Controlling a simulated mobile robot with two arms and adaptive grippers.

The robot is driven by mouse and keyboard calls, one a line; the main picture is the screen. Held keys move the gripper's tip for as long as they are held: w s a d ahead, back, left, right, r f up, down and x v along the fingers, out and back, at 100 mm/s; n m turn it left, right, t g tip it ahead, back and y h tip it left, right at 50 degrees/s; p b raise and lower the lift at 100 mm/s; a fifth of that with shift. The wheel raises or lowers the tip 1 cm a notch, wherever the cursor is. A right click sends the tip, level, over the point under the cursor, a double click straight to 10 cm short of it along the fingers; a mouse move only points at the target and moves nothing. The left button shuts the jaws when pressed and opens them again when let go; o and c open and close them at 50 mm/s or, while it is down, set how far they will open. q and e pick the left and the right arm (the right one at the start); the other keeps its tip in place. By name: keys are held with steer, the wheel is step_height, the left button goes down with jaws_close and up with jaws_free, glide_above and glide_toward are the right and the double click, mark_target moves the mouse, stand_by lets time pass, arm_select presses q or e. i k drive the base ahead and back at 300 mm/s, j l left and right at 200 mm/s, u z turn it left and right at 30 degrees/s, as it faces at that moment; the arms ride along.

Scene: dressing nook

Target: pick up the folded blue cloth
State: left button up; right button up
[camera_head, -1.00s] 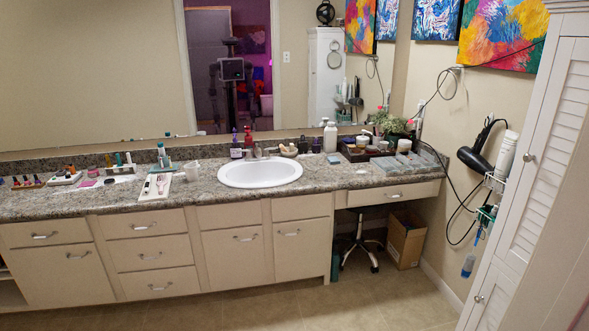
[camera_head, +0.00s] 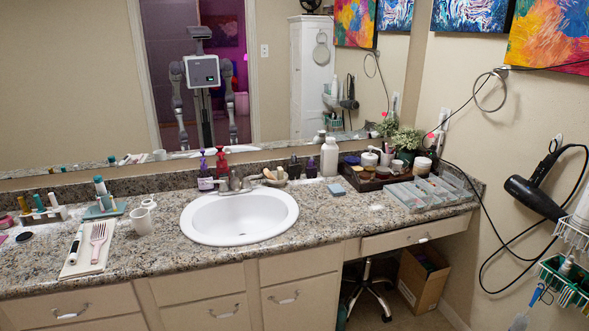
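Neither of my grippers shows directly in the head view. My reflection (camera_head: 202,75) shows in the mirror with both arms hanging down, but the gripper fingers are not clear there.
The white sink (camera_head: 240,217) fills the counter's middle. The dark tray (camera_head: 368,183) and clear organizer boxes (camera_head: 425,192) stand right of the blue item. A cardboard box (camera_head: 423,276) is under the counter. A hair dryer (camera_head: 535,192) hangs at right.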

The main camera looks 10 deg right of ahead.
mark_target(336, 190)
steer(key=i+l+z, duration=0.1)
steer(key=i+z, duration=0.6)
steer(key=i+j+z, duration=0.1)
steer(key=i+z, duration=0.25)
